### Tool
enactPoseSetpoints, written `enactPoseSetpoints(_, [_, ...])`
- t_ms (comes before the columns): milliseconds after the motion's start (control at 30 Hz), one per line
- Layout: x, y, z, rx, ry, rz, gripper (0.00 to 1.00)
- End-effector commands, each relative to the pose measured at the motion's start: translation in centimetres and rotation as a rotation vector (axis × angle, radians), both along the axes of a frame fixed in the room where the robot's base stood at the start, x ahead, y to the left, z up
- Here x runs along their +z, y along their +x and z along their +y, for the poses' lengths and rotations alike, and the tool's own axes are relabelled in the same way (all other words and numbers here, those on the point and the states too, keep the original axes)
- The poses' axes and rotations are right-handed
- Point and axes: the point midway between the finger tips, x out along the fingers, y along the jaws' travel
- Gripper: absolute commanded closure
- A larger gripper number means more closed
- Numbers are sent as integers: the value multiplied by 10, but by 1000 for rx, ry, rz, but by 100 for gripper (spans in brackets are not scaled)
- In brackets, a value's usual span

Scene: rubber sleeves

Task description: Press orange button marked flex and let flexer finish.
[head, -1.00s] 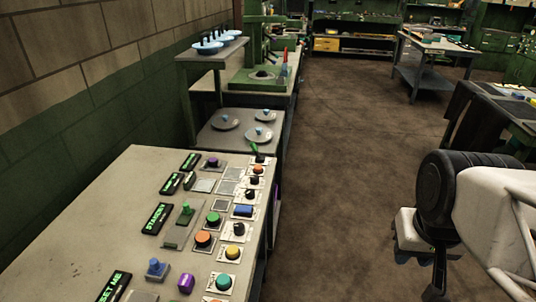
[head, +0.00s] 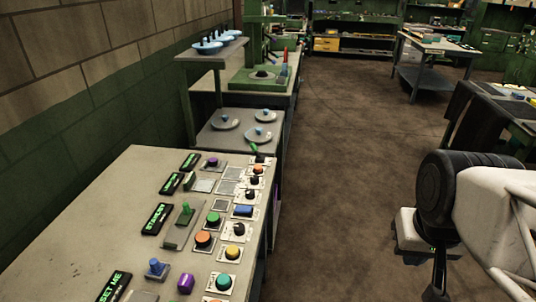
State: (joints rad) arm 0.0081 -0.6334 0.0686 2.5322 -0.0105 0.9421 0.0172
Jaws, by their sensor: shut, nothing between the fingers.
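A black display with green letters (head: 156,218) stands left of the large orange button. My gripper (head: 440,272) is the dark part at the lower right, over the floor, shut and empty, well right of the bench. I cannot identify the flexer for certain.
A low table with plates (head: 237,142) stands behind. Floor (head: 340,200) between bench and arm is clear.

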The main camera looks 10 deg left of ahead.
Motion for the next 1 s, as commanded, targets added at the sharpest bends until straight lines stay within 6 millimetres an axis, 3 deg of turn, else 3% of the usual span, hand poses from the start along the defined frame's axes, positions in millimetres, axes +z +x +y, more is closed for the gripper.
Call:
enactPoseSetpoints(767, [0, 0, 0, 0, 0, 0, 100])
enactPoseSetpoints(1000, [3, 9, 1, -2, -10, 5, 100])
